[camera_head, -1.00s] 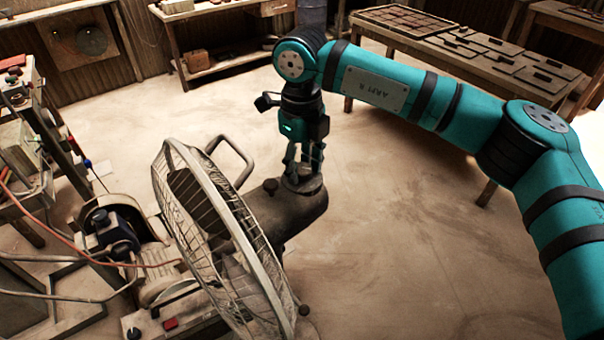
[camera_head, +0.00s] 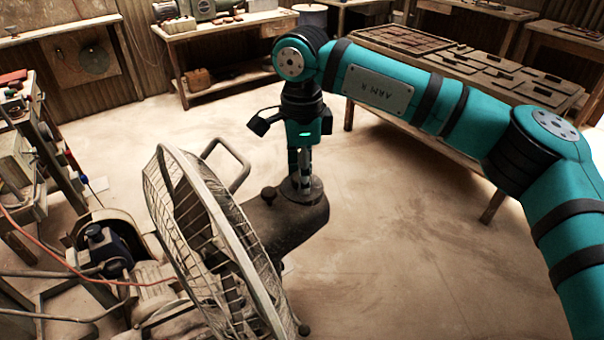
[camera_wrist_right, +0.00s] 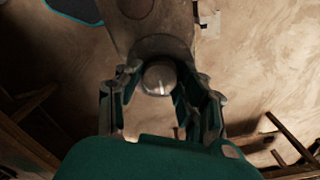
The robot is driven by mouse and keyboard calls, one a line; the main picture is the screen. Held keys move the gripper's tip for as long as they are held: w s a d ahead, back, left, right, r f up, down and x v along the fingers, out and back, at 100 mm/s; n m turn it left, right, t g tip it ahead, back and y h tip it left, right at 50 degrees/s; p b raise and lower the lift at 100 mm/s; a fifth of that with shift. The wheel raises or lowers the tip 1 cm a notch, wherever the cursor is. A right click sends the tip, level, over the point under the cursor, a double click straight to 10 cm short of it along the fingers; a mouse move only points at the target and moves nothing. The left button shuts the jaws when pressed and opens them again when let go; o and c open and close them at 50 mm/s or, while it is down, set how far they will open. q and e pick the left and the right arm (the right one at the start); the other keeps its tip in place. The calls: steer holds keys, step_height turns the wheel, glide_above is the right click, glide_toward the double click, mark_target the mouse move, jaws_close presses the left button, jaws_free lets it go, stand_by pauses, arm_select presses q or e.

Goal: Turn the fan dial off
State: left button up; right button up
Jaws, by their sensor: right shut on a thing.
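The fan (camera_head: 200,230) stands at the lower left with its round wire cage facing left. Its dark motor housing (camera_head: 290,225) sticks out to the right behind the cage. My right gripper (camera_head: 303,187) points straight down onto the top of this housing. In the right wrist view its fingers (camera_wrist_right: 160,92) are closed around the round grey fan dial (camera_wrist_right: 159,77), one on each side. A pale pointer line shows on the dial's face. In the head view the fingers mostly hide the dial. My left gripper is not in view.
A small dark knob (camera_head: 269,193) and a curved handle (camera_head: 230,165) stand close to the left of my right gripper. A workbench with tiles (camera_head: 440,50) is at the back right. Open floor (camera_head: 420,270) lies right of the fan.

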steer(key=shift+n, duration=0.6)
steer(key=o, duration=1.2)
steer(key=shift+c, duration=0.2)
step_height(320, 180, up, 12)
